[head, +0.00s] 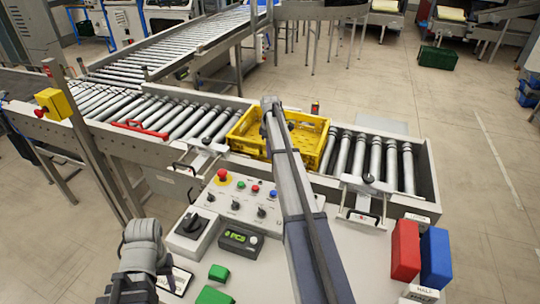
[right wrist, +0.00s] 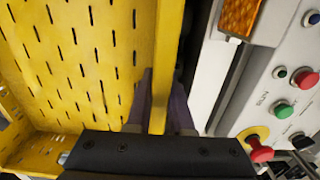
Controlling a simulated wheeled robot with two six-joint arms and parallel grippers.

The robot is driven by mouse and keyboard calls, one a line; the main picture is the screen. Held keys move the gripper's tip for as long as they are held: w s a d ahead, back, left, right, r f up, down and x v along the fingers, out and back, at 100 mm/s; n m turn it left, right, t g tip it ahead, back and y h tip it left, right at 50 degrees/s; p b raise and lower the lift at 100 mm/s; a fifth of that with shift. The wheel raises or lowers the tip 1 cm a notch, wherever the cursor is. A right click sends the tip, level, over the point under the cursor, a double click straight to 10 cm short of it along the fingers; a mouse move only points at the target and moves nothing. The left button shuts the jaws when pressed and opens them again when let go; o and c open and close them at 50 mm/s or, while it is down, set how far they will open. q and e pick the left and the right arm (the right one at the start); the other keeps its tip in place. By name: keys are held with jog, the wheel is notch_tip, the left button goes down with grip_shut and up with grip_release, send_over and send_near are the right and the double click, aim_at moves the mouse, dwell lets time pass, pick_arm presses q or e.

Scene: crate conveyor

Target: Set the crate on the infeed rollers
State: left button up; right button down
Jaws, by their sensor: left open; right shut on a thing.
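The yellow crate (head: 306,138) is over the roller conveyor in the head view, with rollers showing to its left and right. Whether its base rests fully on the rollers (head: 375,160) cannot be told. My right arm crosses in front of the crate and hides part of it. In the right wrist view my right gripper (right wrist: 160,105) is shut on the crate's upright yellow wall (right wrist: 166,55), one finger on each side. The crate's slotted face (right wrist: 85,60) fills the left of that view. My left gripper (head: 138,268) is open at the lower left, away from the crate.
A control panel (head: 240,203) with buttons stands in front of the conveyor. Red (head: 405,250) and blue (head: 436,258) blocks lie at the right of the worktop, green ones (head: 218,272) near its front. A red bar (head: 140,130) lies across the left rollers.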

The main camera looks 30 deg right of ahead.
pick_arm(q)
jog(key=shift+r, duration=0.1)
pick_arm(e)
jog(key=shift+r, duration=0.1)
jog(key=c, duration=0.8)
grip_release()
notch_tip(320, 180, up, 12)
jog(key=p, duration=1.2)
jog(key=shift+r, duration=0.1)
pick_arm(q)
notch_tip(320, 180, up, 12)
